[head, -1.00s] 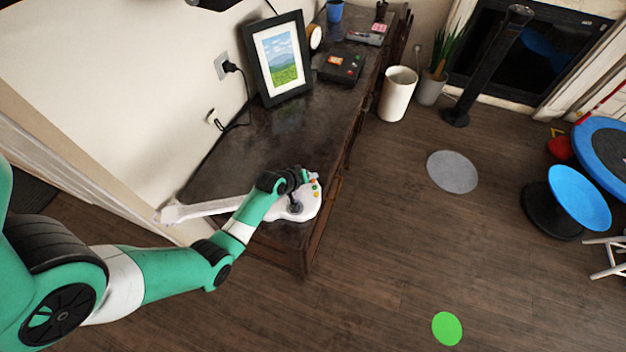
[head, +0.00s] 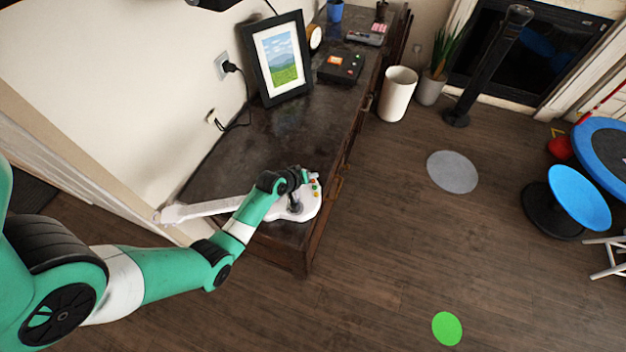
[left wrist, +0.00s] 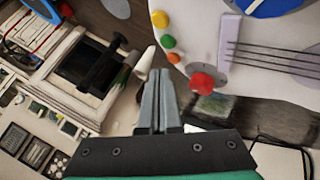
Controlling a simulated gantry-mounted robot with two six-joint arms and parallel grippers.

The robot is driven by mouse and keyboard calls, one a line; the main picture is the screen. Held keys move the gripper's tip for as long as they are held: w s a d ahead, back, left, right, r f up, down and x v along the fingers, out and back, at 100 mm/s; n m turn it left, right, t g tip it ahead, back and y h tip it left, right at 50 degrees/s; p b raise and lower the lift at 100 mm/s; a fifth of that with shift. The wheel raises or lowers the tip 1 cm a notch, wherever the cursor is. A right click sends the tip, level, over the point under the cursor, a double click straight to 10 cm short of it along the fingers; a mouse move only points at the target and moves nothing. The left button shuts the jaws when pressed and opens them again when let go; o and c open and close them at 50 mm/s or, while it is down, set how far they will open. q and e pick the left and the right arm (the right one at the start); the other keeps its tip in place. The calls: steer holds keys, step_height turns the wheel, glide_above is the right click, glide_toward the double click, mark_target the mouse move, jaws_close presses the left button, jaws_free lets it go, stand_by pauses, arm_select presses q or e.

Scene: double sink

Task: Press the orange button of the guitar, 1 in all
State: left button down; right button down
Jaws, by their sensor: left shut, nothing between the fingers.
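The white guitar (head: 304,207) lies on the near end of the dark wooden cabinet, its neck pointing left. In the left wrist view its body carries a yellow button (left wrist: 160,19), a green button (left wrist: 167,41), an orange button (left wrist: 173,57) and a red knob (left wrist: 202,84). My left gripper (head: 305,174) is over the guitar's button side, partly hiding it in the head view. Its fingers (left wrist: 154,76) are shut and empty, with the tips just beside the orange button in the left wrist view. I cannot tell whether they touch it. My right gripper is not in view.
The dark cabinet top (head: 270,140) is clear behind the guitar. A picture frame (head: 262,88) and a black box with buttons (head: 340,67) stand farther back. A white bin (head: 398,95) is on the floor right of the cabinet. A wall borders the cabinet's left side.

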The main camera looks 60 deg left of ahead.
arm_select(q)
steer(key=shift+f+b, duration=0.3)
steer(key=shift+f, duration=0.15)
steer(key=shift+f+b, duration=0.35)
steer(key=shift+f, duration=0.15)
stand_by(0.6)
steer(key=shift+r+p, duration=0.9)
steer(key=shift+p, duration=0.05)
steer(key=shift+r, duration=0.15)
step_height(320, 180, up, 5)
steer(key=p, duration=0.5)
